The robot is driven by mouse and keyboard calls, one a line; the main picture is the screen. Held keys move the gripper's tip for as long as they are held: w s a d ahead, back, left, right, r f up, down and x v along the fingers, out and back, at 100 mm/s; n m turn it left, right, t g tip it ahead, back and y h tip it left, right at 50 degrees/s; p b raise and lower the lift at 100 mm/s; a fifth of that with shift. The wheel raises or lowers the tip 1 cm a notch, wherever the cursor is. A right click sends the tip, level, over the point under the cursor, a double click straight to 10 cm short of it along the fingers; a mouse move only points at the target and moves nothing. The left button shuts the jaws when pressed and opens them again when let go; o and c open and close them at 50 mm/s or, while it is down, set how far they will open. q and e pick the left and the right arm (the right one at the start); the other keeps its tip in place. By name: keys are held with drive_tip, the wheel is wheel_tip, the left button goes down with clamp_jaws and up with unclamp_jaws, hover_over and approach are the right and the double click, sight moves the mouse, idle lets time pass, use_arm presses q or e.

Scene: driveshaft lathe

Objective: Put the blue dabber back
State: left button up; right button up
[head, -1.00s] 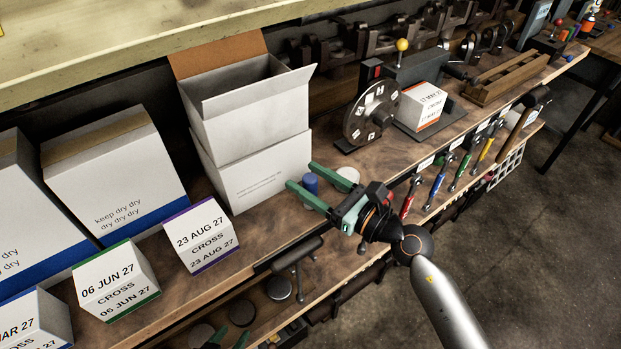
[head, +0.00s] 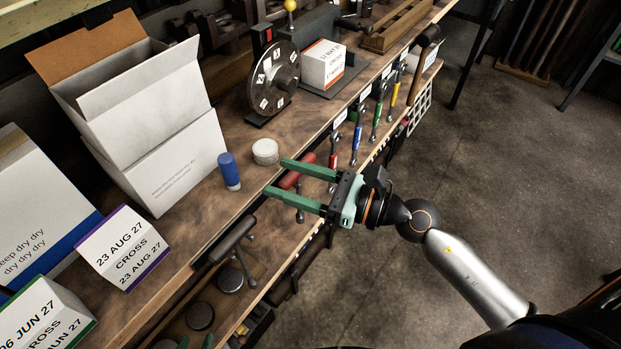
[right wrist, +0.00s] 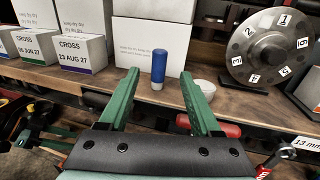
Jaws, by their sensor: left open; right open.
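The blue dabber (head: 229,170) stands upright on the wooden bench, with a pale lower end. It also shows in the right wrist view (right wrist: 158,66), beyond the fingertips and between them in the picture. A round white disc-shaped piece (head: 265,152) sits to its right. My right gripper (head: 275,178) is open and empty, its green fingers pointing at the bench edge, apart from the dabber. In the right wrist view both fingers (right wrist: 160,75) are spread. My left gripper (head: 196,342) shows only its green tips at the bottom edge, apart from each other.
Stacked white boxes (head: 170,165) stand behind the dabber. A dated box (head: 123,247) is to the left. A numbered dial (head: 274,78) stands to the right. Colour-handled tools (head: 356,144) hang along the front edge. A dark handle (head: 232,240) sits below it.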

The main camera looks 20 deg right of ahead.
drive_tip(key=s+d+f+m+t+h, duration=0.1)
drive_tip(key=d+f+m+h, duration=0.3)
drive_tip(key=m, duration=0.7)
drive_tip(key=d+f+m+t+h, duration=0.25)
drive_tip(key=f+m, duration=0.35)
drive_tip(key=m, duration=0.4)
drive_tip(key=s+d+f+m+h, duration=0.15)
drive_tip(key=f+m+h, duration=0.3)
drive_tip(key=m, duration=0.65)
drive_tip(key=s+f+m+g, duration=0.6)
drive_tip(key=s+f+m, duration=0.4)
drive_tip(key=f+m, duration=0.2)
wheel_tip(320, 180, down, 3)
drive_tip(key=shift+s+a+r, duration=0.15)
drive_tip(key=shift+s, duration=0.15)
drive_tip(key=shift+r+h, duration=0.1)
drive_tip(key=shift+h, duration=0.2)
drive_tip(key=shift+r+p, duration=0.95)
drive_tip(key=shift+p, duration=0.1)
